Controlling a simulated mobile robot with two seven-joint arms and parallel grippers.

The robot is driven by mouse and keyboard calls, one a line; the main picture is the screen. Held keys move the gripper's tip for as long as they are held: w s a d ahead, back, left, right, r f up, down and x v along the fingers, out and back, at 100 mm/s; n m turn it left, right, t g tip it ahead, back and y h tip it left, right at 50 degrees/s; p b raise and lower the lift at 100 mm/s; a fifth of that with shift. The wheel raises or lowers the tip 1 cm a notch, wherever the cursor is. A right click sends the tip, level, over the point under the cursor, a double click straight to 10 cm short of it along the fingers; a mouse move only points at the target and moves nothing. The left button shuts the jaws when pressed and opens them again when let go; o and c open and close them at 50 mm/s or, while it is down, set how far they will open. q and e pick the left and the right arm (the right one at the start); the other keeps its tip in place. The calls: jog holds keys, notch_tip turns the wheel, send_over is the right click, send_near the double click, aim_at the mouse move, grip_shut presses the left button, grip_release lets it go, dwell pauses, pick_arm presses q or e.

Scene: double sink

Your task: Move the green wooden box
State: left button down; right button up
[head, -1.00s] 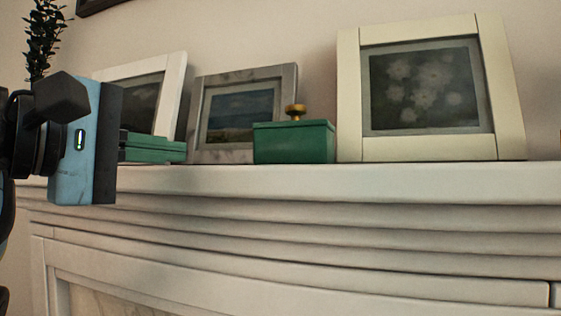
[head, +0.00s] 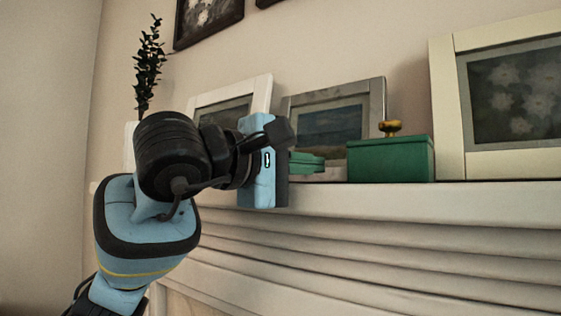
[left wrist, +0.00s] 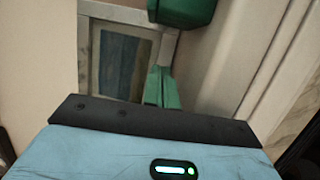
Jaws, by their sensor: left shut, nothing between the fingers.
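A green box (head: 390,160) with a gold knob stands on the mantel in the head view, right of centre. A lower, flatter green box (head: 307,163) sits to its left, partly hidden behind my left gripper (head: 281,165). In the left wrist view the flat green box (left wrist: 161,88) is just beyond the gripper's dark front edge, and the other green box (left wrist: 182,10) is cut off at the top. My left gripper is shut and empty, in front of the mantel edge near the flat box. Contact with the box cannot be told. My right gripper is not in view.
Framed pictures lean on the wall behind the boxes: a white one (head: 262,98), a grey one (head: 376,100) and a large cream one (head: 447,110). The mantel (head: 480,200) has a stepped front edge. A dark plant (head: 147,70) stands at the left end.

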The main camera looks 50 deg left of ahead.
pick_arm(q)
jog(key=d, duration=0.1)
jog(key=w+d, duration=0.1)
jog(key=d, duration=0.1)
jog(key=shift+d, duration=0.15)
jog(key=shift+d+p, duration=0.3)
jog(key=shift+d, duration=0.05)
jog(key=shift+a, duration=0.1)
